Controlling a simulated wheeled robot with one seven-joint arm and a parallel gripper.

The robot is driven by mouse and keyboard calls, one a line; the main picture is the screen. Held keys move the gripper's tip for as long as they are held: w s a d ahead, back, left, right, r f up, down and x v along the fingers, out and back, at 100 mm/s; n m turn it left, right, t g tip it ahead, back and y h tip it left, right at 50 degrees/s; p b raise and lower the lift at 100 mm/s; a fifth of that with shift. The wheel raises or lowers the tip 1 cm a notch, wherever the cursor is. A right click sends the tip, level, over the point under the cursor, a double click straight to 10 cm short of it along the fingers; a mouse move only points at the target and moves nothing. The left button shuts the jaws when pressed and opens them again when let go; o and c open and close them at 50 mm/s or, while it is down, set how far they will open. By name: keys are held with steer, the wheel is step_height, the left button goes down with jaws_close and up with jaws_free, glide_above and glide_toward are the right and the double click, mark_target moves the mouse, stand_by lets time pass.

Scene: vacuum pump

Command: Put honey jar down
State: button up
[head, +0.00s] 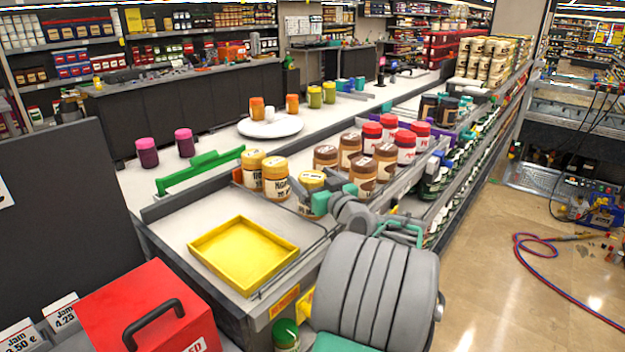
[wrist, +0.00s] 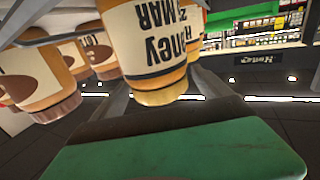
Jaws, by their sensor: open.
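A honey jar (head: 312,182) with a yellow lid stands at the front right of a group of jars on the counter. In the wrist view the honey jar (wrist: 155,45) appears upside down, large and close, in front of the open fingers (wrist: 160,92). Whether a finger touches it cannot be told. Two more honey jars (head: 253,165) (head: 275,178) stand to the left. The jar's base is partly hidden by my gripper.
Brown-lidded jars (head: 350,148) and red-lidded jars (head: 389,125) stand close behind my gripper. A yellow tray (head: 243,288) lies empty on the counter's front. A green bar (head: 200,170) and a red box (head: 150,318) are at left. A white round plate (head: 270,128) is farther back.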

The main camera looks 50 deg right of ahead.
steer(key=shift+r+p, duration=0.3)
steer(key=b+v, duration=0.2)
steer(key=v, duration=0.9)
steer(key=shift+s+d+f, duration=0.1)
steer(key=shift+s+f, duration=0.05)
steer(key=shift+s, duration=0.35)
